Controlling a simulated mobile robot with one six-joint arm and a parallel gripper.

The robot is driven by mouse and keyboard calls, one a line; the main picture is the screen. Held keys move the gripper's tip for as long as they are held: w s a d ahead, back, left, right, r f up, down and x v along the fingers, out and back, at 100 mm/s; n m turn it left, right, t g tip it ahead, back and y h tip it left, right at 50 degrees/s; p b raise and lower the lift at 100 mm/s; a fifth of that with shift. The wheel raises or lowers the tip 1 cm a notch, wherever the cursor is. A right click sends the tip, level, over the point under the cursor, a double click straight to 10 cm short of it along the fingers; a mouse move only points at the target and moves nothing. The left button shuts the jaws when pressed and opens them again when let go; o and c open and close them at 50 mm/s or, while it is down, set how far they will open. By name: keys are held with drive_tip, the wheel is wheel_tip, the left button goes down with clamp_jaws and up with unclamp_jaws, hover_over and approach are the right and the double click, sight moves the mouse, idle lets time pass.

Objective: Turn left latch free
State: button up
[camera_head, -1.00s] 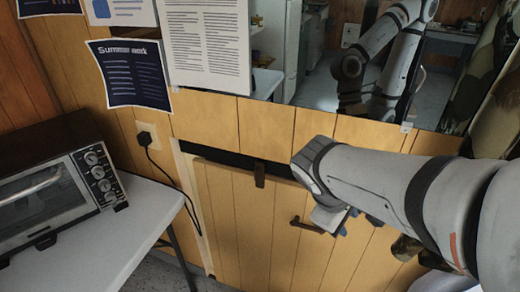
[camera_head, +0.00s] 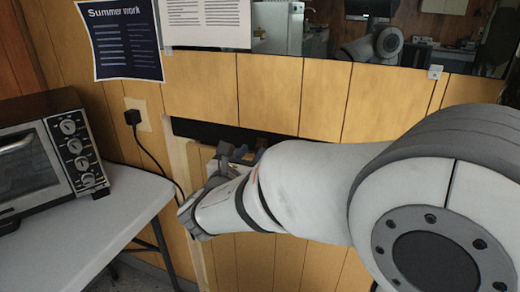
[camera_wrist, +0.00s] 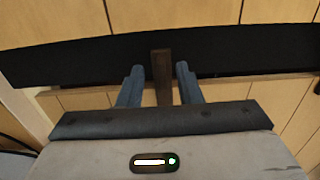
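The latch (camera_wrist: 161,66) is a small dark brown bar. In the wrist view it stands upright across a black strip at the top edge of a wood-plank panel (camera_wrist: 85,98). My gripper (camera_wrist: 160,72) is open, with one blue-grey finger on each side of the latch and a visible gap on both sides. Its lower end is hidden behind the gripper body. In the head view my gripper (camera_head: 242,153) is at the black strip (camera_head: 205,131), and my arm hides most of the panel and the latch.
A toaster oven (camera_head: 72,150) sits on a white table (camera_head: 120,215) at the left. A black plug and cord (camera_head: 134,118) hang from the wall beside the panel. Papers (camera_head: 122,42) and a wide mirror or opening (camera_head: 345,35) are above.

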sight(257, 148)
drive_tip(key=x, duration=0.4)
drive_tip(key=shift+w+d+b, duration=0.15)
drive_tip(key=shift+w+b, duration=0.2)
clamp_jaws()
